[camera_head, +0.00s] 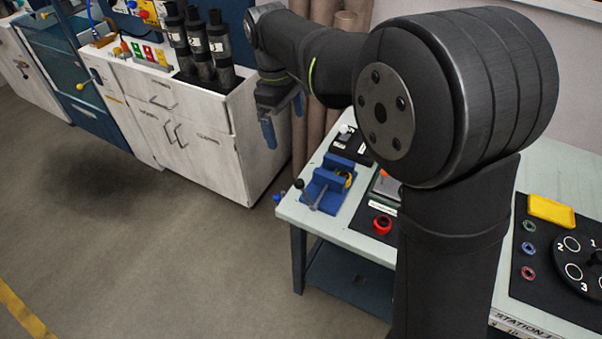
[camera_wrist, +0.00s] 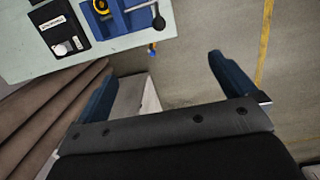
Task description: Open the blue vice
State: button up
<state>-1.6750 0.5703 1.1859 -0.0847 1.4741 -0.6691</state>
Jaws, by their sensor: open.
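The blue vice (camera_head: 328,184) sits on the pale table near its left corner. In the wrist view the vice (camera_wrist: 128,20) shows at the top, partly cut off by the frame edge. Its grey handle bar (camera_head: 306,195) has a dark knob and points out past the table edge. A yellow ring-shaped part shows at the vice, but I cannot tell how wide its jaws stand. My gripper (camera_head: 284,125) hangs in the air beyond the vice and to its left, apart from it. In the wrist view my gripper's two blue fingers (camera_wrist: 164,82) are wide apart with nothing between them.
A black labelled box with a white knob (camera_wrist: 58,32) stands beside the vice. A red ring (camera_head: 382,225) lies on a black mat nearby. Brown upright tubes (camera_head: 318,100) and a white cabinet (camera_head: 215,125) stand near my gripper. The floor left of the table is clear.

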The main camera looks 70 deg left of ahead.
jog(key=shift+r, duration=0.25)
jog(key=shift+c, duration=0.4)
jog(key=shift+f, duration=0.15)
jog(key=c, duration=0.4)
jog(key=f, duration=0.1)
jog(key=a+f+h, duration=0.1)
jog(key=f, duration=0.1)
jog(key=shift+s+n+t, duration=0.2)
jog(key=shift+n+t, duration=0.2)
jog(key=c, duration=0.7)
jog(key=n+t+h, duration=0.1)
jog(key=h, duration=0.1)
send_near(305, 194)
jog(key=x, duration=1)
jog(key=shift+a+f, duration=0.25)
jog(key=shift+a, duration=0.05)
